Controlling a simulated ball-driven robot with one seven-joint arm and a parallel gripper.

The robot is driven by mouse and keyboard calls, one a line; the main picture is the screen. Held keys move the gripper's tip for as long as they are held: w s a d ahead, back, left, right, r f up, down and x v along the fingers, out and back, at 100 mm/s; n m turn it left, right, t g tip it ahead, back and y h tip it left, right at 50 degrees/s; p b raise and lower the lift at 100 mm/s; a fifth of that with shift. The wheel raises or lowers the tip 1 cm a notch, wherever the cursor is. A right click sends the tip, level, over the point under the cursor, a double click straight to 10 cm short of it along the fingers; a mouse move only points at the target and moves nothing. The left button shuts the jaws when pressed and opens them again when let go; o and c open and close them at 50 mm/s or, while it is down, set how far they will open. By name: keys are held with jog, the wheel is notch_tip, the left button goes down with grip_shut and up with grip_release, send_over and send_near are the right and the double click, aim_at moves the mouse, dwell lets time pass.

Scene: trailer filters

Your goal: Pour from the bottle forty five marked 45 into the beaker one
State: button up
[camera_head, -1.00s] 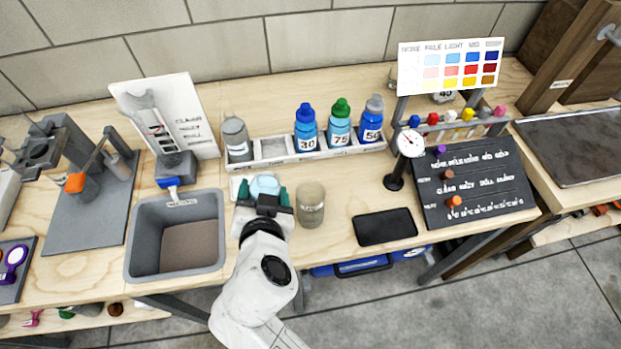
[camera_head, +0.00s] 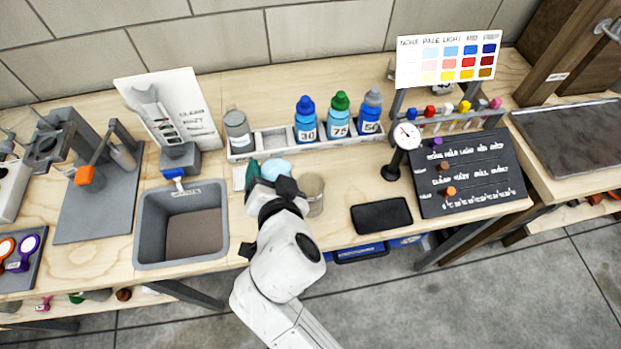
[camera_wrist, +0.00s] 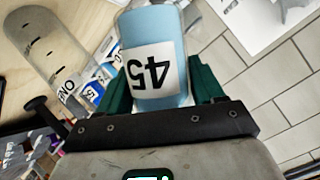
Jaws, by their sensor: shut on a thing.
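The bottle forty five (camera_wrist: 155,50) is light blue with a white label reading 45, upside down in the wrist view. My gripper (camera_wrist: 160,88), with green fingers on both sides, is shut on it. In the head view the light blue bottle (camera_head: 275,168) shows only partly above the dark gripper, which hides the rest. The beaker one (camera_head: 313,195) is a clear cylinder standing on the bench just right of my gripper. In the wrist view the beaker (camera_wrist: 45,45) is at upper left, with the letters ONE on it. Whether the two touch is unclear.
A white rack (camera_head: 272,143) behind holds a grey-capped container (camera_head: 237,130) and bottles marked 30, 75 and 50. A grey basin (camera_head: 180,225) lies left. A black pad (camera_head: 381,215), a dial gauge (camera_head: 400,145) and a black board (camera_head: 470,175) are right.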

jog(key=shift+d+r+y, duration=0.2)
jog(key=shift+r+y, duration=0.05)
jog(key=shift+y, duration=0.05)
jog(key=shift+r+m+y+p, duration=0.3)
jog(key=shift+r+m+p, duration=0.1)
jog(key=shift+m, duration=0.4)
dwell(0.8)
jog(key=shift+a+f+m+y+b, duration=0.25)
jog(key=shift+f+m+y+b, duration=0.3)
jog(key=shift+m+y+b, duration=0.35)
dwell(1.4)
jog(key=shift+f+m+y+b, duration=0.45)
jog(key=shift+m+b, duration=0.35)
jog(key=shift+b, duration=0.25)
dwell(1.0)
jog(key=shift+w+d+r+m+y, duration=0.1)
jog(key=shift+d+r+m+y, duration=0.25)
jog(key=shift+r+m+y, duration=0.15)
dwell(1.2)
